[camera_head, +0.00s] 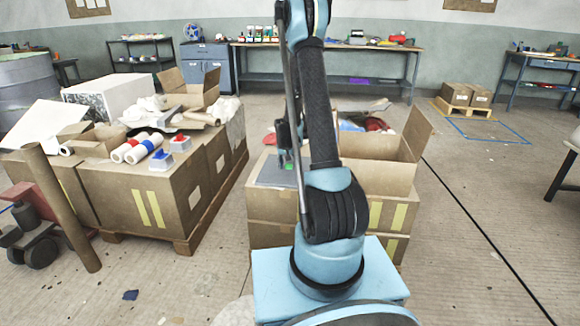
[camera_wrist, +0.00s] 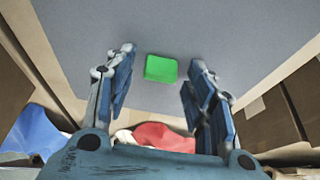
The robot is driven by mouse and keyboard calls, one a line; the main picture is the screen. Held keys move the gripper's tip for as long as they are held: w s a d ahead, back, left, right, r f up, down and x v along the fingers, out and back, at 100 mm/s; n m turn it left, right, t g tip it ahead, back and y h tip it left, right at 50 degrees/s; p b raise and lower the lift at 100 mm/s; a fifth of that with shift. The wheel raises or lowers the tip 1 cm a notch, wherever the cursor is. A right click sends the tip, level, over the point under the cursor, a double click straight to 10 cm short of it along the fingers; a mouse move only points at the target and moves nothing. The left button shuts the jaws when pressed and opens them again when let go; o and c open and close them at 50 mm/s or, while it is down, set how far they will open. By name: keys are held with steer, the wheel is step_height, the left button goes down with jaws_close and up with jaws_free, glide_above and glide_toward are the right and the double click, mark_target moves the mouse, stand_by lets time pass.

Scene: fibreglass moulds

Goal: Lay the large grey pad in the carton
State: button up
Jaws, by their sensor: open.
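The large grey pad (camera_head: 272,172) lies flat on top of cardboard boxes, left of my arm in the head view. A green block (camera_head: 288,166) sits on it. In the wrist view the grey pad (camera_wrist: 85,45) fills the upper middle, with the green block (camera_wrist: 160,68) on its face. My gripper (camera_wrist: 161,58) is open, its two fingers apart on either side of the green block, holding nothing. Whether the fingers touch the pad cannot be told. The open carton (camera_head: 385,176) stands to the right with a flap raised; my arm hides part of it.
A pallet of boxes (camera_head: 150,205) with rolls and scraps stands left. A brown tube (camera_head: 62,208) leans at far left. Floor on the right is mostly clear.

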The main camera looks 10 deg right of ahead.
steer(key=s+r, duration=1.4)
steer(key=r, duration=0.4)
steer(key=s+n+g+y, duration=0.1)
steer(key=s+n+g, duration=0.1)
steer(key=s, duration=3)
steer(key=shift+r+n, duration=0.15)
steer(key=shift+n, duration=0.75)
steer(key=shift+s+d, duration=0.1)
steer(key=shift+s, duration=0.3)
steer(key=shift+c, duration=0.5)
steer(key=shift+s+f, duration=0.1)
steer(key=shift+f, duration=0.15)
steer(key=shift+c, duration=1.2)
steer(key=shift+d, duration=0.1)
